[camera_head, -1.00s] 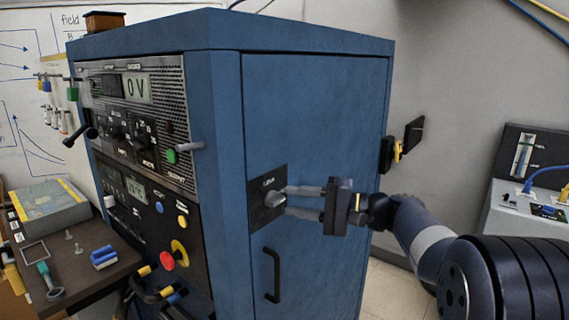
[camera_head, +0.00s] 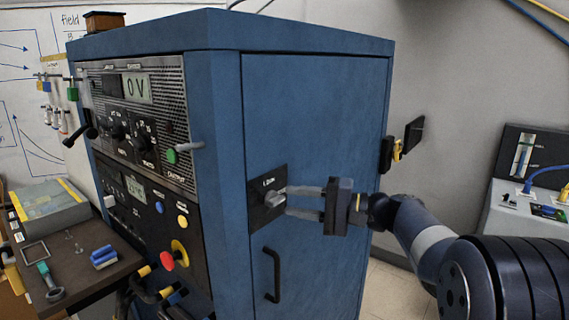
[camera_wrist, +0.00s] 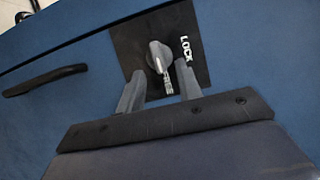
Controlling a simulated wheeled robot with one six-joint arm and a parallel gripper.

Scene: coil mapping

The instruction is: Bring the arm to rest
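My gripper (camera_head: 289,201) is in front of a dark square plate (camera_head: 259,215) on the side of the blue cabinet (camera_head: 310,120). The plate carries a grey lock knob (camera_head: 273,199) and the word LOCK. In the wrist view, the two grey fingertips (camera_wrist: 160,82) stand apart, with the knob (camera_wrist: 158,55) just ahead of and between them. A gap shows between knob and fingers, so the gripper is open and empty. My arm reaches in from the lower right.
A black door handle (camera_head: 271,275) sits below the plate. A yellow-and-black fitting (camera_head: 398,150) juts from the cabinet's right edge. A dark side table (camera_head: 95,285) with small tools stands left.

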